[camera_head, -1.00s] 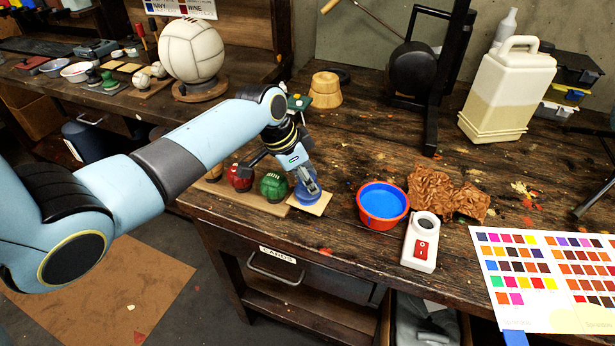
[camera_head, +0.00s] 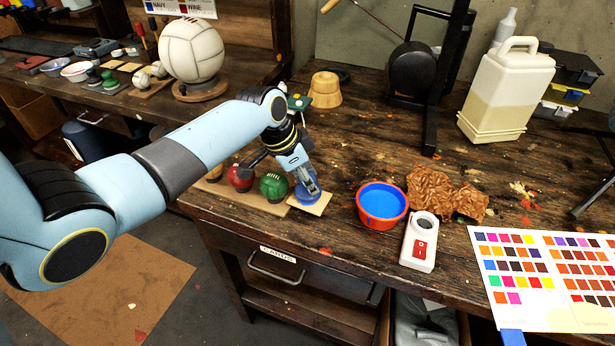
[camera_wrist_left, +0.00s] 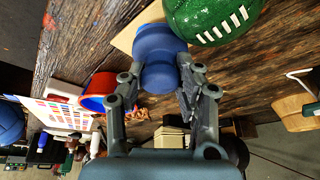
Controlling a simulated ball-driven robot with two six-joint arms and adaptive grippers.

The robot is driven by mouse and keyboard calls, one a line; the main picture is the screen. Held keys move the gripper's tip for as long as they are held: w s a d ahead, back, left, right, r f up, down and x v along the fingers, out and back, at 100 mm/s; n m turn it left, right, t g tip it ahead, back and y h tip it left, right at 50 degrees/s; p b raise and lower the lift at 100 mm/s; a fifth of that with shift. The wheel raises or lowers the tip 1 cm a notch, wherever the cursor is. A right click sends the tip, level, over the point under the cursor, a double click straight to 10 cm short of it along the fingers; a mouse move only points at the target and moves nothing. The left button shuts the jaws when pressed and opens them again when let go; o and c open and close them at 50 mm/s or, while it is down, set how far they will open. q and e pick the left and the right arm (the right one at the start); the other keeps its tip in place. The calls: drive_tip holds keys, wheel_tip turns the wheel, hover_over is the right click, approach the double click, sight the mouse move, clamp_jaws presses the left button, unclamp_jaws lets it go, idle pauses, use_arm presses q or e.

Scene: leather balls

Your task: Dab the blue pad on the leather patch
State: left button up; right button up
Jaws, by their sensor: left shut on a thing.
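My left gripper (camera_head: 302,176) is shut on the blue pad (camera_head: 307,191), a round blue piece with a knob. The pad is at the leather patch (camera_head: 318,205), a pale tan square near the bench's front edge; I cannot tell whether it touches it. In the left wrist view the fingers (camera_wrist_left: 152,88) are on either side of the blue pad (camera_wrist_left: 158,50), and part of the pale leather patch (camera_wrist_left: 125,38) shows behind it. My right gripper is not in view.
A green ball (camera_head: 274,186) and a dark red ball (camera_head: 240,178) stand left of the pad on a wooden strip. A red bowl of blue liquid (camera_head: 382,205), a white device with a red switch (camera_head: 420,243) and crumpled brown material (camera_head: 440,192) are to the right. A colour chart (camera_head: 545,280) lies farther right.

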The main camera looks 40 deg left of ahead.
use_arm(q)
drive_tip(key=shift+p, duration=0.3)
idle(1.0)
drive_tip(key=shift+p, duration=0.6)
idle(1.6)
wheel_tip(320, 180, up, 3)
drive_tip(key=p, duration=0.3)
drive_tip(key=shift+r, duration=2.05)
